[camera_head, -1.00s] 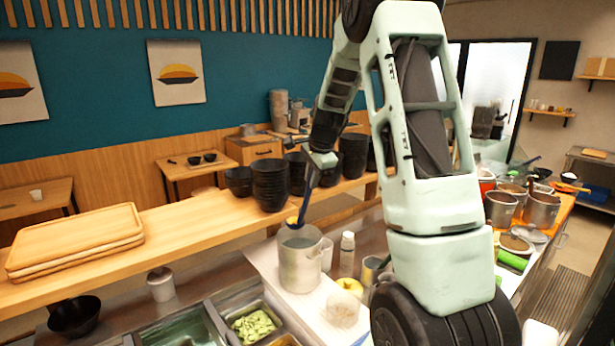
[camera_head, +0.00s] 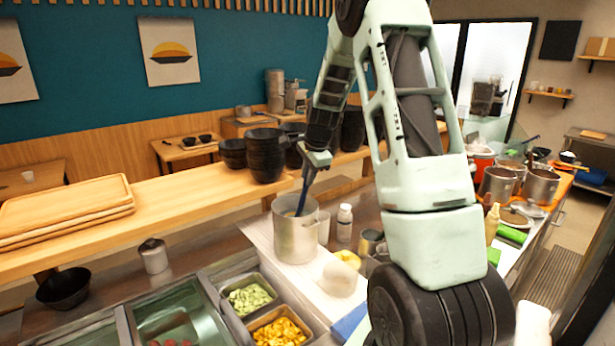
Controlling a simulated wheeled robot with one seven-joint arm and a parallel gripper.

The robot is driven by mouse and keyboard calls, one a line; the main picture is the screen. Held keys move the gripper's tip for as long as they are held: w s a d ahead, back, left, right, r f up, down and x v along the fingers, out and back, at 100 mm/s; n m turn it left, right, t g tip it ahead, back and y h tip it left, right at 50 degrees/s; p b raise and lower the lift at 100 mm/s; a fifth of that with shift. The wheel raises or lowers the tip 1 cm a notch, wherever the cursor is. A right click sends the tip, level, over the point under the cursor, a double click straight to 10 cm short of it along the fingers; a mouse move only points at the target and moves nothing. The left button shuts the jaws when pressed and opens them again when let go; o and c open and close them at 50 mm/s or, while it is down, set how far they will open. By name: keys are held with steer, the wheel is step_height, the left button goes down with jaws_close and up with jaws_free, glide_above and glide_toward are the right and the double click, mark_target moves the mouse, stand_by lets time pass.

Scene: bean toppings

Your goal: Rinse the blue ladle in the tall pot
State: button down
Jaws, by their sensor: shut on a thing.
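The tall pot (camera_head: 295,240) is a grey metal pot standing on the white board on the counter, left of my arm. My gripper (camera_head: 313,163) is above the pot's right side and shut on the handle of the blue ladle (camera_head: 302,196). The ladle hangs steeply, its handle slightly tilted. Its lower end is inside the pot and hidden by the pot's front wall. I cannot tell how deep it reaches into the liquid.
A white-capped bottle (camera_head: 344,223) and a yellow item (camera_head: 347,259) stand right of the pot. Stacked black bowls (camera_head: 264,155) and wooden trays (camera_head: 66,212) sit on the shelf behind. Food bins (camera_head: 250,297) lie in front. Metal pots (camera_head: 498,184) stand far right.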

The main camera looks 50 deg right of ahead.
steer(key=shift+t+h, duration=0.3)
steer(key=shift+t, duration=0.6)
steer(key=s+f+b, duration=0.1)
steer(key=b, duration=0.3)
steer(key=s+a+f+b, duration=0.1)
steer(key=f+b, duration=0.1)
steer(key=b, duration=0.3)
steer(key=shift+s+f, duration=0.25)
steer(key=shift+s, duration=0.1)
steer(key=shift+a+r, duration=0.1)
steer(key=shift+b, duration=0.3)
steer(key=shift+p, duration=0.35)
